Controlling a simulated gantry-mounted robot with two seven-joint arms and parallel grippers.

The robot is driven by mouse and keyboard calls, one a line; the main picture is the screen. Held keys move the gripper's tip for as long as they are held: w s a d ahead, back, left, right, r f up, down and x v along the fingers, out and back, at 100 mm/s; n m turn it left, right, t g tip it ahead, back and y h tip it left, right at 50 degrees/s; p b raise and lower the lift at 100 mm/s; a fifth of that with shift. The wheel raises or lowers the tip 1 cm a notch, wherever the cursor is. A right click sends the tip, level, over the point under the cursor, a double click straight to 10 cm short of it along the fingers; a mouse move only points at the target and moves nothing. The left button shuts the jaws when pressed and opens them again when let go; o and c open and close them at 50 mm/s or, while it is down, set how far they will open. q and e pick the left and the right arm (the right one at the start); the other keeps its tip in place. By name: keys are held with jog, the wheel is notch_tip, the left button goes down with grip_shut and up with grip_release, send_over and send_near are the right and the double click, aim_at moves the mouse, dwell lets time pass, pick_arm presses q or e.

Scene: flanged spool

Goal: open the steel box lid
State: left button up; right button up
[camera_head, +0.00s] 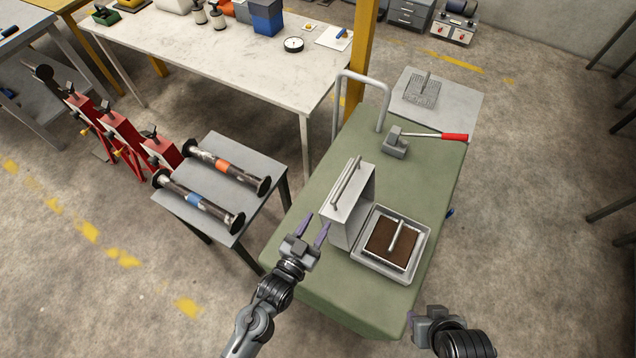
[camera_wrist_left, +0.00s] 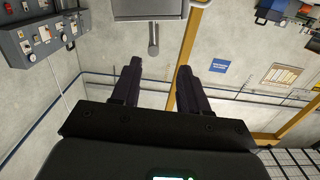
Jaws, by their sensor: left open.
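The steel box (camera_head: 345,225) is a tall grey box standing on the green-topped cart. Its lid (camera_head: 341,203), the pale top face with a long bar handle (camera_head: 347,181), looks closed. My left gripper (camera_head: 315,228) is open and empty, just left of the box's near end, apart from it as far as I can tell. In the left wrist view its fingers (camera_wrist_left: 158,78) are spread with nothing between them, and a grey box-like body (camera_wrist_left: 147,9) shows at the top edge. My right gripper (camera_head: 411,322) is at the bottom right, off the cart; its fingers barely show.
Two flanged spools (camera_head: 198,202) lie on a grey table to the left. The cart's front is clear.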

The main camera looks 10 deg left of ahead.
aim_at(335, 200)
pick_arm(q)
jog(key=x, duration=0.7)
jog(key=d+x, duration=0.1)
jog(key=x, duration=0.3)
jog(key=shift+w+r, duration=0.15)
pick_arm(e)
jog(key=shift+s+d+f, duration=0.5)
jog(key=shift+s+f, duration=0.15)
jog(key=shift+s, duration=0.15)
pick_arm(q)
jog(key=shift+c, duration=0.2)
grip_shut()
pick_arm(e)
jog(key=shift+d, duration=0.15)
jog(key=shift+r, duration=0.1)
